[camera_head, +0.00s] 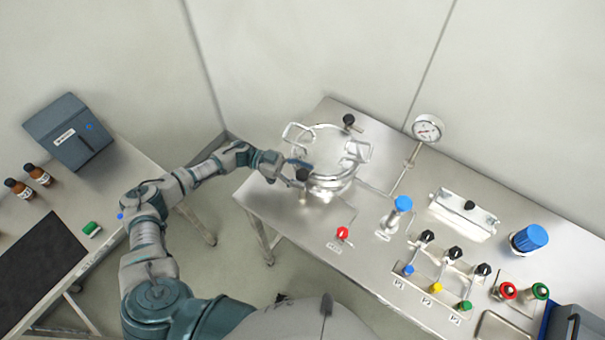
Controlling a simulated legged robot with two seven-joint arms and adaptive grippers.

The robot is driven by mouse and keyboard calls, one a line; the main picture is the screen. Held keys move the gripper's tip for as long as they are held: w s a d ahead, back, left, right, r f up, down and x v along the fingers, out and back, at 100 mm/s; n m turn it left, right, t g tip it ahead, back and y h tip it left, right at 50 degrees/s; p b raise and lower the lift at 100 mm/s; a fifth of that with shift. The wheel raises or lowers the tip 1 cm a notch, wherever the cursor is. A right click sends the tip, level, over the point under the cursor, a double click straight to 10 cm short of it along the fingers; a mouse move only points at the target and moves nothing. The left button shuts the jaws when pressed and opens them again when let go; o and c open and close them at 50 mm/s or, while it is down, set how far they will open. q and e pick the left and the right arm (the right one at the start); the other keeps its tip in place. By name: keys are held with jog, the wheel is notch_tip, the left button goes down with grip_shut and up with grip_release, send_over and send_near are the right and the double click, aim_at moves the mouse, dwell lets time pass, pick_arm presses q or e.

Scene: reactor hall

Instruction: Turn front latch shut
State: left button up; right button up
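A round steel reactor vessel (333,183) with a bright lid and two looped handles stands on the left part of the steel bench. The front latch has a black knob (302,175) at the vessel's front left rim. A second black knob (349,120) sits at the back of the rim. My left gripper (297,163) reaches in from the left, right by the front latch knob, below the left loop handle. Its fingers are small and partly merge with the vessel, so I cannot tell whether they are apart or touch the latch. My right gripper is not in view.
A red knob (342,232), a blue-capped fitting (403,204) and a pressure gauge (428,128) stand to the vessel's right. Several black-knobbed valves (455,253) are farther right. A side table (135,164) with bottles and a grey box is at left.

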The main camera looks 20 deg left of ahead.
pick_arm(q)
jog(key=shift+a, duration=0.3)
jog(key=w+a, duration=0.1)
jog(key=a, duration=1)
jog(key=shift+w+a+f, duration=0.15)
jog(key=shift+a, duration=0.1)
